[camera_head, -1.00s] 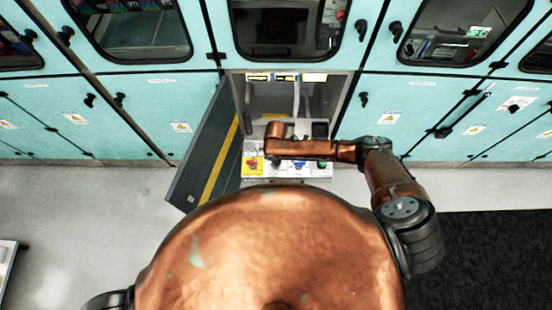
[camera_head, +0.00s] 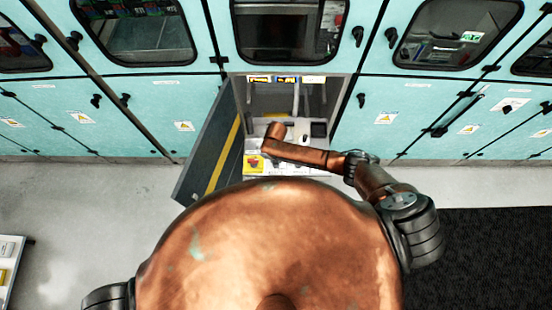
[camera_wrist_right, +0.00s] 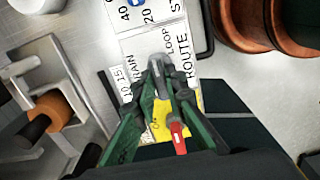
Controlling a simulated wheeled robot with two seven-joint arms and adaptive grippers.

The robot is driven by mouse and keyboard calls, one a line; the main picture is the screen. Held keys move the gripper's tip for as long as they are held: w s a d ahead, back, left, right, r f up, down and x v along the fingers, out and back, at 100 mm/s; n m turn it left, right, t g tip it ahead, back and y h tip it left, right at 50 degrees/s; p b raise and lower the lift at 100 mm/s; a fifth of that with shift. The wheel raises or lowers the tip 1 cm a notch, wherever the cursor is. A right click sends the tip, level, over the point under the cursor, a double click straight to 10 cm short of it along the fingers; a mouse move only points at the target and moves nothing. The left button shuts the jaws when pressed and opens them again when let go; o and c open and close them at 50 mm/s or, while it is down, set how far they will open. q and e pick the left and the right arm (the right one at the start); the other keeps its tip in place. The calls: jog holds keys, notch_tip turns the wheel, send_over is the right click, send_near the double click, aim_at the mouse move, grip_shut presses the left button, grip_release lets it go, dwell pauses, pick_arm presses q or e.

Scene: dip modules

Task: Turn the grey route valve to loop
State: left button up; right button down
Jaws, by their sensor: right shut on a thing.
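In the right wrist view, the grey route valve (camera_wrist_right: 158,70) sits on a white plate (camera_wrist_right: 150,42) lettered ROUTE, with LOOP on one side and a partly covered DRAIN on the other. My right gripper (camera_wrist_right: 167,84) is shut on the valve's handle, its dark fingertips on either side. The fingers hide part of the handle, so its exact setting is hard to tell. In the head view, my right arm reaches into the open cabinet bay and hides the valve and the gripper. My left gripper is out of view.
A red knob on a yellow plate (camera_head: 254,164) is beside my arm in the bay. The dark cabinet door (camera_head: 208,150) stands open at left. In the wrist view, a grey bracket with an orange part (camera_wrist_right: 55,108) is at left and copper cylinders (camera_wrist_right: 262,20) at upper right.

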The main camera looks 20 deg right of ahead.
dwell(0.4)
jog(key=c, duration=2)
grip_release()
jog(key=shift+o, duration=0.2)
notch_tip(320, 180, up, 12)
